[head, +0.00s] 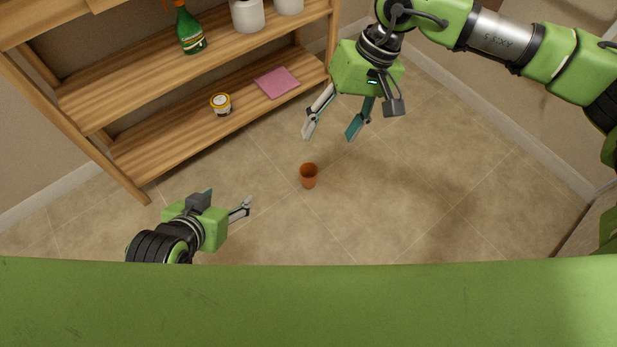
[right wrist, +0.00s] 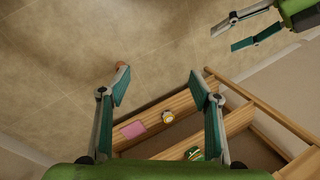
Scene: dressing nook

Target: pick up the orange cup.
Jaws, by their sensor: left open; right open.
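The orange cup (head: 309,175) stands upright on the tiled floor in the middle of the head view. In the right wrist view a small part of the cup (right wrist: 120,65) shows beside the tip of one finger. My right gripper (head: 331,132) is open and empty, above and slightly right of the cup in the head view, apart from it. Its two spread fingers (right wrist: 158,80) also show in the right wrist view. My left gripper (head: 230,203) is to the left of the cup and lower in the head view, open and empty. One of its fingers is mostly hidden.
A wooden shelf unit (head: 160,150) stands at the upper left. It holds a green bottle (head: 191,32), white canisters (head: 247,14), a small yellow-and-white tub (head: 221,104) and a pink cloth-like square (head: 277,82). The floor around the cup is clear. Walls border the right side.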

